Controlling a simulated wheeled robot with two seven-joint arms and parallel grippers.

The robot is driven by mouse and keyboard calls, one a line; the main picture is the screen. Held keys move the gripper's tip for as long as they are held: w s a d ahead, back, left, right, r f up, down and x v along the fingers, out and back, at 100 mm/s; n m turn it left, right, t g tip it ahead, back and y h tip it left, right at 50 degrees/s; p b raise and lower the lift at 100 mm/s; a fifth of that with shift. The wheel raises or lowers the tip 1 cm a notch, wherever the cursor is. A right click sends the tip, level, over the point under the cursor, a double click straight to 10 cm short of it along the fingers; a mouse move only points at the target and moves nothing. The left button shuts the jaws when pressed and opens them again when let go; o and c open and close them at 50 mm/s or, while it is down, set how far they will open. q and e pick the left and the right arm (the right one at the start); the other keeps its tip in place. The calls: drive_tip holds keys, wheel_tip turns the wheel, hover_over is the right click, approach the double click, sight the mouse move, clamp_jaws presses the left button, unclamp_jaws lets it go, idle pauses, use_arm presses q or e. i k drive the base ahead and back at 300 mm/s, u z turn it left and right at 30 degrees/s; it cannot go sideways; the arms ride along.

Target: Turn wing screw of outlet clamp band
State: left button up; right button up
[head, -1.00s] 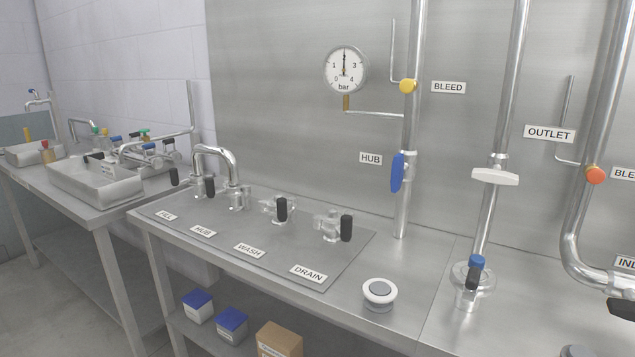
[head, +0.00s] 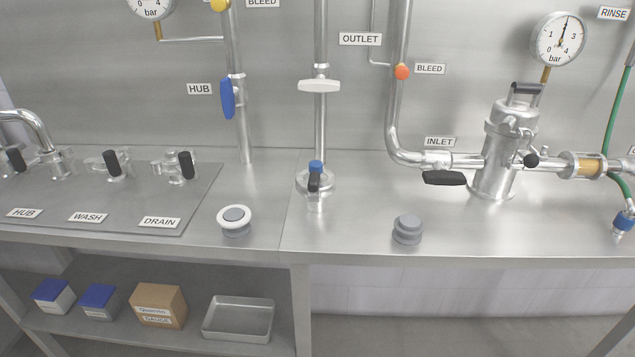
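The outlet pipe (head: 320,120) comes down the back wall under the OUTLET label (head: 360,39). It carries a white valve handle (head: 319,86) that lies crosswise. At its foot, a round clear or metal clamp fitting (head: 327,185) sits just above the bench. A dark wing or lever piece with a blue top (head: 315,174) stands upright at the front of this fitting. The wing screw is too small to make out for certain. Neither of my grippers is in view.
A white-rimmed round button (head: 235,220) and a grey knob (head: 408,229) stand on the bench (head: 350,235). The inlet filter housing (head: 494,150) is at right, the DRAIN valve (head: 178,167) at left. Boxes (head: 158,305) and a tray (head: 238,320) lie on the lower shelf.

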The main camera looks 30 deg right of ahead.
sight(314, 183)
drive_tip(key=u, duration=0.2)
drive_tip(key=k, duration=0.85)
drive_tip(key=z, duration=1)
drive_tip(key=i, duration=1.1)
drive_tip(key=u, duration=0.3)
